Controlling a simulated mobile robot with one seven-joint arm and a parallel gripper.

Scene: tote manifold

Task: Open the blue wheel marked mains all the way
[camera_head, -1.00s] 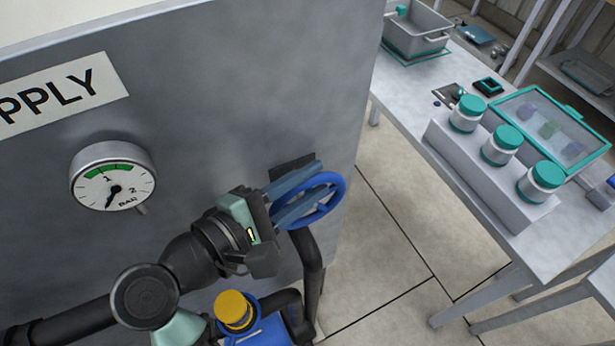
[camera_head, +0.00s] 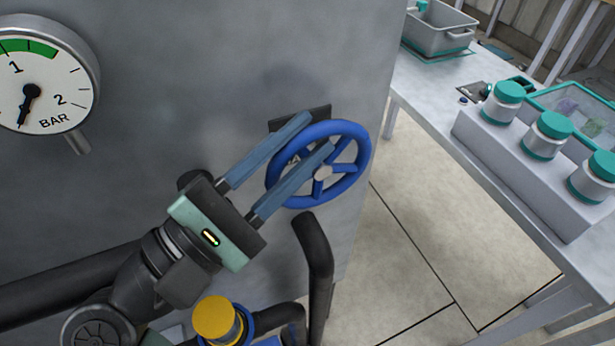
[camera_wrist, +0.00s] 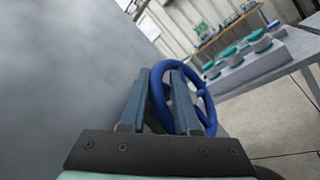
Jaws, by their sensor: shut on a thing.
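The blue wheel (camera_head: 354,185) is mounted on the grey panel (camera_head: 230,70), near its right edge. It has a round rim, spokes and a pale hub. A dark plate (camera_head: 285,123) behind it is mostly covered, and its marking cannot be read. My gripper (camera_head: 318,135) reaches the wheel from the lower left and is shut on its rim, with one blue finger on each side. In the wrist view the wheel (camera_wrist: 206,102) shows between and to the right of the fingers. The fingers hide part of the rim.
A pressure gauge (camera_head: 38,88) is on the panel at upper left, its needle pointing low. A dark pipe (camera_head: 316,255) bends below the wheel. A table (camera_head: 430,95) at right bears jars with teal lids (camera_head: 548,134) and a grey bin (camera_head: 440,30). Floor is clear between.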

